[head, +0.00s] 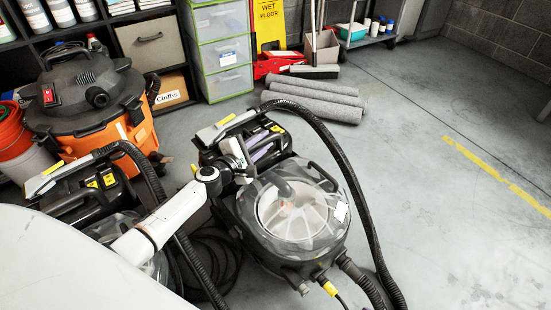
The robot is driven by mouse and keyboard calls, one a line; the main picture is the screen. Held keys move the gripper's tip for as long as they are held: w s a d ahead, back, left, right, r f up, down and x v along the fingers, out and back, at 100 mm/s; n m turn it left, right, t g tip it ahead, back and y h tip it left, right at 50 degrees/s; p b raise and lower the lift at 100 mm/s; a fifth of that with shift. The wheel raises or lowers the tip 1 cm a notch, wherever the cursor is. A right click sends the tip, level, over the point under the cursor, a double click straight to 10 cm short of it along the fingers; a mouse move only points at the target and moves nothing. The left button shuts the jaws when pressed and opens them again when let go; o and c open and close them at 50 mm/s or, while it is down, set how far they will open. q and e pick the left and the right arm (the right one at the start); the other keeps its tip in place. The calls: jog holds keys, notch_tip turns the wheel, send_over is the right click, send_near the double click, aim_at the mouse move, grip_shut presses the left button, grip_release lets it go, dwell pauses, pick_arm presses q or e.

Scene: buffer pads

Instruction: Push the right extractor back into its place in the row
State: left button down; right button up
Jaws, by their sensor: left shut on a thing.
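The right extractor (318,222) stands on the floor in the middle of the head view, with a clear-lidded tank in front and a black and yellow upper part behind. My left gripper (242,167) reaches in from the left and is shut on the extractor's upper part. Its fingertips are partly hidden against the dark body, so the exact spot held is hard to see. Another extractor (85,198) stands to the left, partly hidden behind my arm and pale body. My right gripper is not in view.
An orange and black vacuum (88,100) stands behind the left extractor. Shelves, a green drawer unit (221,52) and rolled grey mats (318,98) line the back. A black hose (355,170) arcs over the right extractor. Open floor with a yellow line (495,177) lies to the right.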

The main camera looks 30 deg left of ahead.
pick_arm(q)
jog(key=w+a, duration=0.1)
jog(key=a, duration=0.2)
jog(key=w+a+b, duration=0.1)
jog(key=shift+w+a+f, duration=0.1)
jog(key=shift+w+a, duration=0.15)
jog(key=shift+w, duration=0.05)
jog(key=shift+a+r, duration=0.2)
jog(key=shift+a, duration=0.05)
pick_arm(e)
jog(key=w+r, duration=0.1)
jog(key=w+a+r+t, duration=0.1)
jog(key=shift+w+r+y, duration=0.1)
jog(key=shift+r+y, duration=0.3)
pick_arm(q)
jog(key=c, duration=1.8)
grip_release()
jog(key=shift+o, duration=1.2)
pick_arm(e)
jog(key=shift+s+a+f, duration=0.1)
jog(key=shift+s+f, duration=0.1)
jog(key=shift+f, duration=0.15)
pick_arm(q)
jog(key=shift+d, duration=0.1)
